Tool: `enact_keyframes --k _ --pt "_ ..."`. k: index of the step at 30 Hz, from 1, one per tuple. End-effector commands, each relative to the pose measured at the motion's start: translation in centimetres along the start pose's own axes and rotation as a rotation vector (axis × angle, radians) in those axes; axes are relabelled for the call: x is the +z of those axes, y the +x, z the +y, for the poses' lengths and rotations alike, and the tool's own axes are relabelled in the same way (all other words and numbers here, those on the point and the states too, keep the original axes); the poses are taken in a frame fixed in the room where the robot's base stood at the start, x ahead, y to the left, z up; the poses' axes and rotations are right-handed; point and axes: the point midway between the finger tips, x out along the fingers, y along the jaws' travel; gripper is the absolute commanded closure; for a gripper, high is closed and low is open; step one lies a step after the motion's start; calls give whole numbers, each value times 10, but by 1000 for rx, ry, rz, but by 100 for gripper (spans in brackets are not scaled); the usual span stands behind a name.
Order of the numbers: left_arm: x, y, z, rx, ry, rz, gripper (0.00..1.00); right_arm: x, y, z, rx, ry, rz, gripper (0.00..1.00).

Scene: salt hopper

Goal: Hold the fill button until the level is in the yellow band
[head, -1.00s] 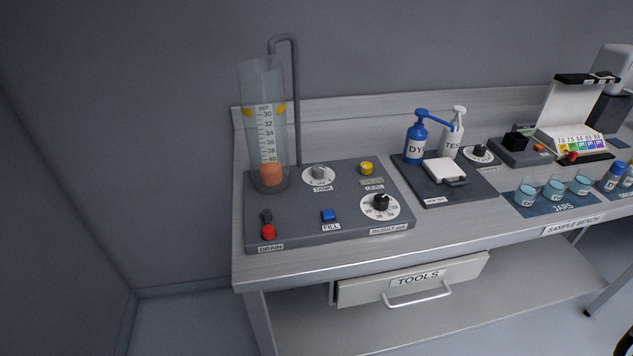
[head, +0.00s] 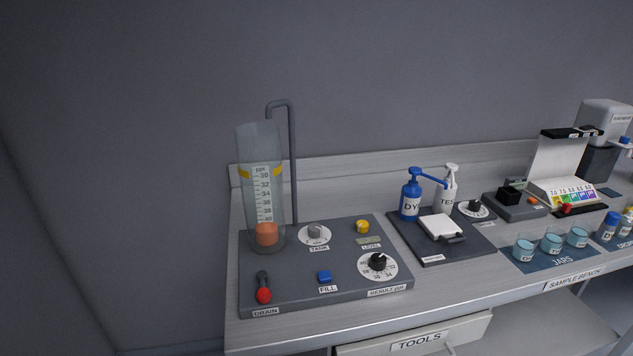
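The blue fill button (head: 324,277) sits on the dark grey control panel (head: 345,258), above a FILL label. The clear cylinder (head: 258,170) stands at the panel's back left, with a ppt scale inside. The yellow band (head: 246,173) marks it high up, near the top of the scale. An orange float (head: 266,233) lies near the cylinder's bottom, well below the band. No liquid surface can be made out. Neither of my grippers is in view.
The panel also holds a red-tipped drain lever (head: 263,295), a tank knob (head: 314,233), a yellow level button (head: 362,227) and a result dial (head: 378,262). Pump bottles (head: 410,200) and jars (head: 551,243) stand to the right. The space before the panel is clear.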

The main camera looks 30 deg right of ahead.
Motion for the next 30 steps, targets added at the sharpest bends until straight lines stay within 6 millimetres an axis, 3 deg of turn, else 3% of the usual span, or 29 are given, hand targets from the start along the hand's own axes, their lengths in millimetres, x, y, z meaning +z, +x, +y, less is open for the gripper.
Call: enact_keyframes --k 1,6,20,30 --pt "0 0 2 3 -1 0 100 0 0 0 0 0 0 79" --pt "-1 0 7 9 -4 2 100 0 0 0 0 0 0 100" --pt "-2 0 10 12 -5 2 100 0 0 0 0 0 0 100" --pt "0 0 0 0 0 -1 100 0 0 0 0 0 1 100"
